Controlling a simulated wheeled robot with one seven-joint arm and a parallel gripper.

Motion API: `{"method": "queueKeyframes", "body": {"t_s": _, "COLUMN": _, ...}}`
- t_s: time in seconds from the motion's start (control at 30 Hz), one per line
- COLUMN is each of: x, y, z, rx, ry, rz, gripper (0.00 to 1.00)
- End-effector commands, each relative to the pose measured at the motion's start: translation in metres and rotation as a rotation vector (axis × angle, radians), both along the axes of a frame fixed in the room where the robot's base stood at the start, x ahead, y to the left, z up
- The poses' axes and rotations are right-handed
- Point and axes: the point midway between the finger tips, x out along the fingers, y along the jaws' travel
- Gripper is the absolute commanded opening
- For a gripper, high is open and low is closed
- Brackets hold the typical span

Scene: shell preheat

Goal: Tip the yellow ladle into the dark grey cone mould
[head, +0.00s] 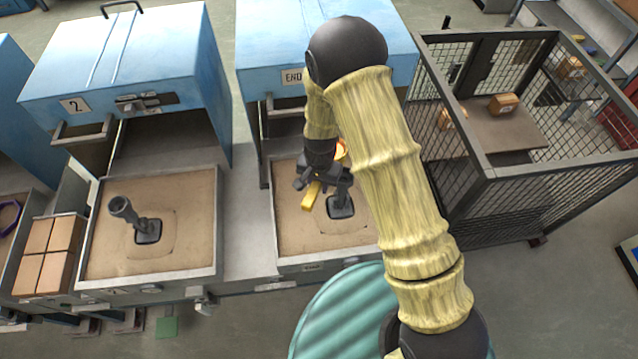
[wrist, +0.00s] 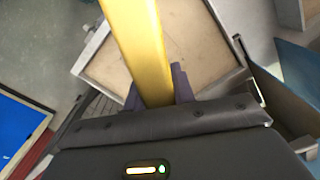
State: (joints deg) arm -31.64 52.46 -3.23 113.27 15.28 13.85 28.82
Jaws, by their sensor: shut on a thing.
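My gripper (head: 322,177) is shut on the handle of the yellow ladle (head: 311,196), above the right-hand sand bed. The handle slants down toward the front. An orange glowing part, seemingly the ladle's bowl, shows just behind my gripper, mostly hidden by my arm. In the wrist view the yellow handle (wrist: 137,45) runs between my fingers (wrist: 158,88); the bowl is out of view. A dark grey mould (head: 341,205) stands in the right-hand sand bed, right below the gripper, its top partly hidden. Another dark grey mould (head: 139,222) with a round open mouth stands in the left-hand bed.
Blue hooded cabinets stand behind both beds, the left one marked 2 (head: 75,104) and the right one END (head: 292,76). A wire-mesh cage (head: 475,190) is at right. Tan blocks (head: 50,250) sit at left. A green ribbed round surface (head: 335,320) is in front.

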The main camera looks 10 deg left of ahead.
Motion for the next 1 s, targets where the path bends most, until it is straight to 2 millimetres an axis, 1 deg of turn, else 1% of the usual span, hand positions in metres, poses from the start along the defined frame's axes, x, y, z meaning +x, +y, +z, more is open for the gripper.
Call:
{"method": "queueKeyframes", "body": {"t_s": 0.77, "x": 0.0020, "y": 0.0052, "z": -0.0010, "rx": 0.149, "ry": -0.038, "rz": -0.001, "gripper": 0.00}}
{"method": "queueKeyframes", "body": {"t_s": 1.0, "x": 0.0013, "y": 0.0058, "z": 0.0001, "rx": 0.154, "ry": -0.039, "rz": 0.000, "gripper": 0.00}}
